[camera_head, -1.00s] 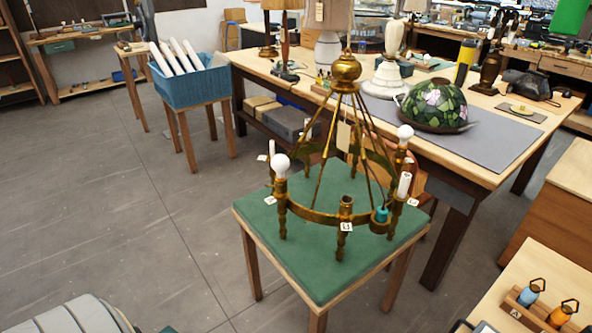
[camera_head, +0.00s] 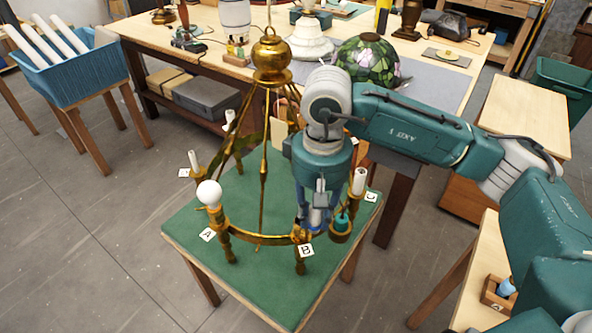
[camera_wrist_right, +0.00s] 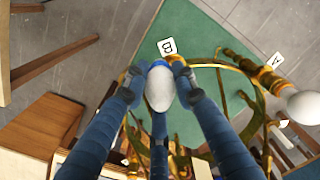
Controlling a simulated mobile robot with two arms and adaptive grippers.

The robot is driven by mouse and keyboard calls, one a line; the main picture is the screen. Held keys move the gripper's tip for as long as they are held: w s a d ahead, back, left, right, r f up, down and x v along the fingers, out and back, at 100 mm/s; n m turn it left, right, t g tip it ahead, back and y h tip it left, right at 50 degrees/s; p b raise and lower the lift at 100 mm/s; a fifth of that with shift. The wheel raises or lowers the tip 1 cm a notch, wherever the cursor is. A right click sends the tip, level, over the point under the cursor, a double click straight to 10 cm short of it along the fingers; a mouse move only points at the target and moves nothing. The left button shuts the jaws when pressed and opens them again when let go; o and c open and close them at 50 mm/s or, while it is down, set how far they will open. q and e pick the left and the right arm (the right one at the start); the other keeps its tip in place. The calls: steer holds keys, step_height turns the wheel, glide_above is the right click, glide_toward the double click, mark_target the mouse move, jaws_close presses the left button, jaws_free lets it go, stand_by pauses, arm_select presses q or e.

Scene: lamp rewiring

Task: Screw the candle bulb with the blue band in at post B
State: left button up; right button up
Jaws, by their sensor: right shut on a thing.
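My right gripper (camera_head: 315,222) points down just above post B. In the wrist view my right gripper (camera_wrist_right: 156,72) is shut on the white candle bulb (camera_wrist_right: 159,92), which shows blue at the fingertip end. The brass of post B (camera_wrist_right: 173,59) shows right by the fingertips. The fingers hide the bulb's base, so I cannot tell whether it is in the socket. My left gripper is not in view.
A round white bulb (camera_head: 209,193) sits at post A. A teal piece (camera_head: 341,222) sits on the ring close beside my gripper. A small wooden rack (camera_head: 492,297) is at lower right.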

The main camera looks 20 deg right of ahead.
steer(key=shift+w+a+r+n+p, duration=0.15)
steer(key=shift+w+a+r+p, duration=0.15)
steer(key=shift+w+r, duration=0.25)
steer(key=shift+w+a+r+n+p, duration=0.15)
steer(key=shift+w+a+r, duration=0.15)
steer(key=shift+w, duration=0.4)
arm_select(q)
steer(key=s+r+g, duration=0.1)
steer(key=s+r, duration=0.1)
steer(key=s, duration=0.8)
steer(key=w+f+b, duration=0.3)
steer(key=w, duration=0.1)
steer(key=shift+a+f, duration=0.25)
arm_select(e)
steer(key=shift+n, duration=0.4)
steer(key=f, duration=0.2)
steer(key=w+f, duration=0.1)
steer(key=shift+w+a+f, duration=0.15)
steer(key=shift+a+f, duration=0.05)
steer(key=shift+f, duration=0.2)
arm_select(q)
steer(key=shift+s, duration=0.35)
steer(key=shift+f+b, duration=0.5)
steer(key=shift+b, duration=0.05)
arm_select(e)
steer(key=shift+f, duration=0.15)
